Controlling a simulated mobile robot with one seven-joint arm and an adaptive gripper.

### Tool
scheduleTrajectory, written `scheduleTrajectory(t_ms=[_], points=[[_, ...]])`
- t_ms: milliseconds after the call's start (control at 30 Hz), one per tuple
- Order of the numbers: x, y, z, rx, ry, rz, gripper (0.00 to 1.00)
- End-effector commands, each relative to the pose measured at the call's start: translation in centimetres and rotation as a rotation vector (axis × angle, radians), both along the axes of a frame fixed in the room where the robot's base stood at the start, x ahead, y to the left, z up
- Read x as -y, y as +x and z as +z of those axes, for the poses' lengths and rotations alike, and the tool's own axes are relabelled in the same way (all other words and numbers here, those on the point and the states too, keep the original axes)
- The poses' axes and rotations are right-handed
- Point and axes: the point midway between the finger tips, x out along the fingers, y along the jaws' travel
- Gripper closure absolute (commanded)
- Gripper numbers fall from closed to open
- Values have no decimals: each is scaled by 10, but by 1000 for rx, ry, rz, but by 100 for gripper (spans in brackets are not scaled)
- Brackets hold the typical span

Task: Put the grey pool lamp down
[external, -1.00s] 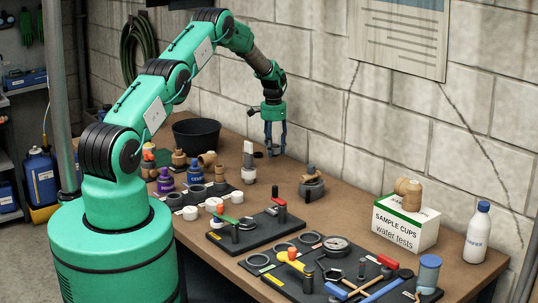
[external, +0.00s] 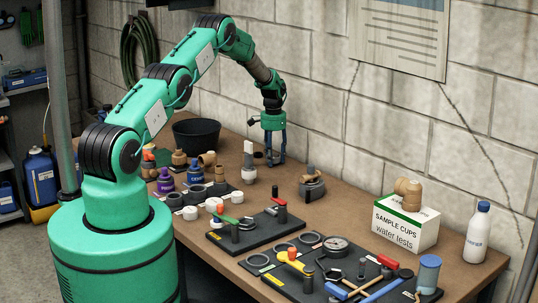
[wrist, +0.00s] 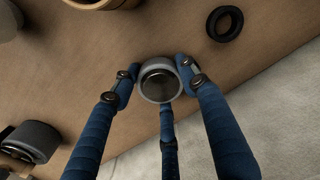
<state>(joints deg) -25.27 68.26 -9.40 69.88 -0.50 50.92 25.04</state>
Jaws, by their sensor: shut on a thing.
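My gripper (external: 275,160) is at the back of the brown bench, close to the wall, pointing down with its fingertips low over the wood. In the wrist view its blue fingers (wrist: 158,82) are shut around the grey pool lamp (wrist: 160,84), a small round thing with a light grey rim and a dark face. In the external view the fingers largely hide the lamp. I cannot tell whether its underside touches the bench (external: 345,205).
A black tub (external: 196,133) stands left of my gripper, with a grey-and-white upright item (external: 249,165) in front. A dark grey knobbed thing (external: 312,186) sits to the right. A black ring (wrist: 226,23) lies nearby. The block wall (external: 330,120) is close behind.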

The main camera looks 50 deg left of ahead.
Motion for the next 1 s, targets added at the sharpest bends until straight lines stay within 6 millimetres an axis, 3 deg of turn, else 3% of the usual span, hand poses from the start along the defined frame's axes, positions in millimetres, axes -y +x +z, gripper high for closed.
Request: scheduleTrajectory(t_ms=[33,133,633,1000], points=[[0,0,-2,0,0,0,54],[0,0,-1,0,0,0,37],[0,0,6,1,1,0,37],[0,0,49,2,1,0,37]])
